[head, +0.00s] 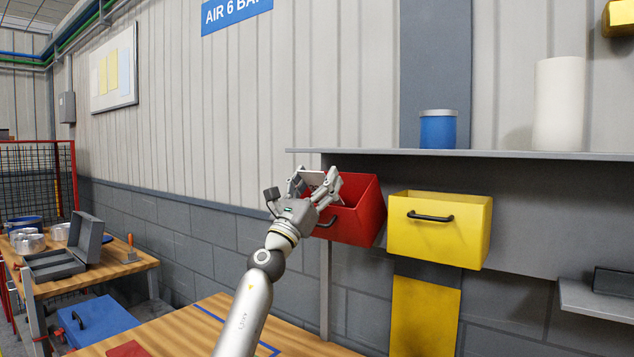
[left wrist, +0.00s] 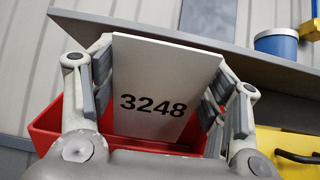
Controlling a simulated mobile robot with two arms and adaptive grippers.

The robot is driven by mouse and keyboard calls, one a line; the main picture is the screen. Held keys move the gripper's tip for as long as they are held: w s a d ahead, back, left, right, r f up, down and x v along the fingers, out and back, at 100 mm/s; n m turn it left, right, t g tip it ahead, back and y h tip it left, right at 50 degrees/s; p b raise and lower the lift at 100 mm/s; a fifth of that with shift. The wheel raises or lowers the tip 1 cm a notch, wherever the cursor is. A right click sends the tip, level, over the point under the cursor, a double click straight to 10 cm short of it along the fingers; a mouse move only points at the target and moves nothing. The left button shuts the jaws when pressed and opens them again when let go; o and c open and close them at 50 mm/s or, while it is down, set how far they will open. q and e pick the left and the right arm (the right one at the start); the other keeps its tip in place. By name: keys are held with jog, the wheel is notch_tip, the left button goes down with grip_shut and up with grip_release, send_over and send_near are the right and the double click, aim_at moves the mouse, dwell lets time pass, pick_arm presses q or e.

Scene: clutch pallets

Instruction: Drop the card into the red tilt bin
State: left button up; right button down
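The white card (left wrist: 160,85), printed 3248, stands between the two fingers of my left gripper (left wrist: 160,90). The finger pads meet its left and right edges, so the gripper is shut on it. In the head view my left gripper (head: 318,182) is at the left part of the red tilt bin (head: 357,222), near its rim, and hides part of it. The bin has an open top and a dark handle. In the left wrist view the red bin (left wrist: 45,132) shows behind and below the card. The card's exact height over the opening is hard to tell. My right gripper is not in view.
A yellow bin (head: 430,238) hangs right of the red one. A grey shelf (head: 520,154) runs above both, bearing a blue tin (head: 438,131) and a white cylinder (head: 559,104). A wooden bench (head: 190,330) lies below; another table with a grey case (head: 60,262) is left.

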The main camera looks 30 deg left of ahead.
pick_arm(q)
jog(key=o, duration=0.3)
jog(key=shift+o, duration=0.2)
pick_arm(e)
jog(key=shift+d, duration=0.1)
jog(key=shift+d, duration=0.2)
pick_arm(q)
jog(key=v, duration=1.2)
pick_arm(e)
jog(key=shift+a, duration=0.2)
